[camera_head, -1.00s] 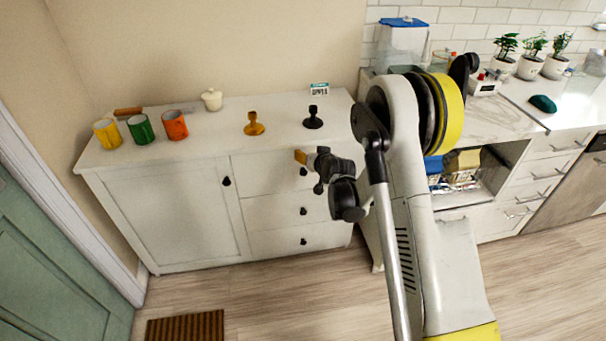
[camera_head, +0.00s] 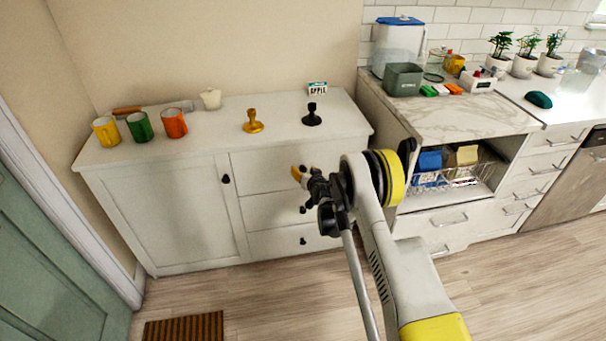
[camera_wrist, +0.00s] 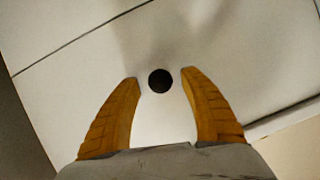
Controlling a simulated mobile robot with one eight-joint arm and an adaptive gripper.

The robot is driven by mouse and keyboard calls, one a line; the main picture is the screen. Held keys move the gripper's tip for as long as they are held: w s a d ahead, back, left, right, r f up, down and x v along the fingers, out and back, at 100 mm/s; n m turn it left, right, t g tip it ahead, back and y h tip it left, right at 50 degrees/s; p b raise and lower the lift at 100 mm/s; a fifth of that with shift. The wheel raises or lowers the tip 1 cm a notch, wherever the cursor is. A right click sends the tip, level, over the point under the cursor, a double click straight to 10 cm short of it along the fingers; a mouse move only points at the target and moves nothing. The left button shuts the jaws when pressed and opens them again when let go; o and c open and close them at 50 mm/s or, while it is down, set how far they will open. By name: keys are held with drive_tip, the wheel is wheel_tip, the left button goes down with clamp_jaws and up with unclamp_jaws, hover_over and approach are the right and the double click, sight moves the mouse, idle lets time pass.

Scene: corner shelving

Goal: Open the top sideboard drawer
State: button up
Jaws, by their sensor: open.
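The white sideboard (camera_head: 170,205) stands against the wall, with a door at left and a column of drawers at right. The top drawer (camera_head: 262,172) looks closed in the head view; its knob is hidden there by my gripper (camera_head: 300,173). In the wrist view a dark round knob (camera_wrist: 160,81) on a white drawer front (camera_wrist: 110,60) lies between and just beyond the tips of my gripper (camera_wrist: 163,82). The two orange-yellow fingers are spread apart, with clear gaps on both sides of the knob. They do not visibly touch it.
On the sideboard top stand yellow (camera_head: 106,130), green (camera_head: 140,127) and orange mugs (camera_head: 173,123), a yellow stand (camera_head: 253,122) and a black stand (camera_head: 312,116). A kitchen counter (camera_head: 440,115) adjoins at right. The floor before the sideboard is clear, apart from a brown mat (camera_head: 185,328).

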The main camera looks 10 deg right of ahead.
drive_tip(key=shift+w+a+f, duration=0.1)
drive_tip(key=shift+w+f, duration=0.1)
drive_tip(key=shift+w, duration=0.5)
clamp_jaws()
drive_tip(key=shift+s, duration=0.15)
